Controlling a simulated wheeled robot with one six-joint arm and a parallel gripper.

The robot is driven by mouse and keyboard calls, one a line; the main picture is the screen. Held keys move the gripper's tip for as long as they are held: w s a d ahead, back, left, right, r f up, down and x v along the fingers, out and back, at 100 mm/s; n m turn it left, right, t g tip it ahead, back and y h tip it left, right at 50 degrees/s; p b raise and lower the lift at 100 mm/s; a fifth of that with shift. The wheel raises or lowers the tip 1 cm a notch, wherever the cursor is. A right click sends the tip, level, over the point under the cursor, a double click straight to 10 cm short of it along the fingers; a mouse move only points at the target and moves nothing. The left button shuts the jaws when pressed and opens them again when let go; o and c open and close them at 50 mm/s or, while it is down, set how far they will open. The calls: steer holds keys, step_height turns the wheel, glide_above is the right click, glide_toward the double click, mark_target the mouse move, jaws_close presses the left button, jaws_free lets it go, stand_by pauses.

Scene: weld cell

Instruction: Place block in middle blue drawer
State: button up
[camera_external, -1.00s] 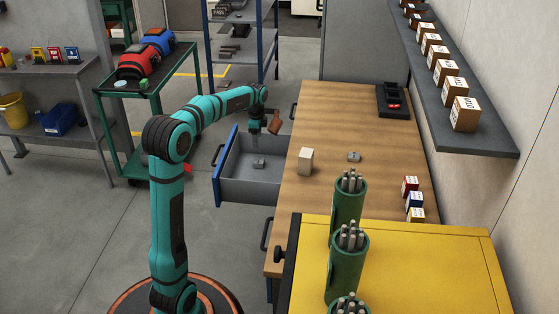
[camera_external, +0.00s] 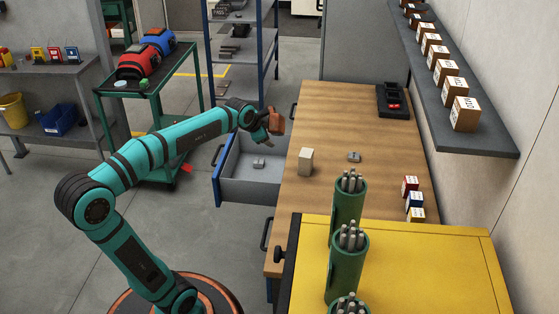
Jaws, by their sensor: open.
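The blue-fronted drawer (camera_external: 217,172) stands pulled out from the left side of the wooden bench. A small grey block (camera_external: 258,162) lies on its floor, towards the back. My gripper (camera_external: 268,141) is open above the drawer's far end, near the bench edge. It is apart from the grey block, and its fingers are small and partly hidden by the wrist. A similar small grey piece (camera_external: 354,156) and an upright pale block (camera_external: 306,161) stand on the bench.
The wooden bench (camera_external: 340,112) is mostly clear, with a black tray (camera_external: 393,101) at its far end. Small coloured boxes (camera_external: 414,199) sit at its right edge. Green rod holders (camera_external: 347,265) stand on the yellow surface in front. A green cart (camera_external: 151,95) is behind my arm.

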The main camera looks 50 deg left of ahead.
steer(key=s+d+r+n+t+h, duration=0.1)
steer(key=s+d+r+n+t, duration=0.1)
steer(key=s+d+r+t, duration=0.2)
steer(key=s+d+r+n+t+h, duration=0.1)
steer(key=s+d+r+t, duration=0.3)
steer(key=s+d, duration=0.6)
steer(key=s+n+t, duration=0.1)
steer(key=s, duration=0.5)
steer(key=shift+s+d+r+n, duration=0.15)
steer(key=shift+s+r+n, duration=0.2)
steer(key=shift+r+n, duration=0.05)
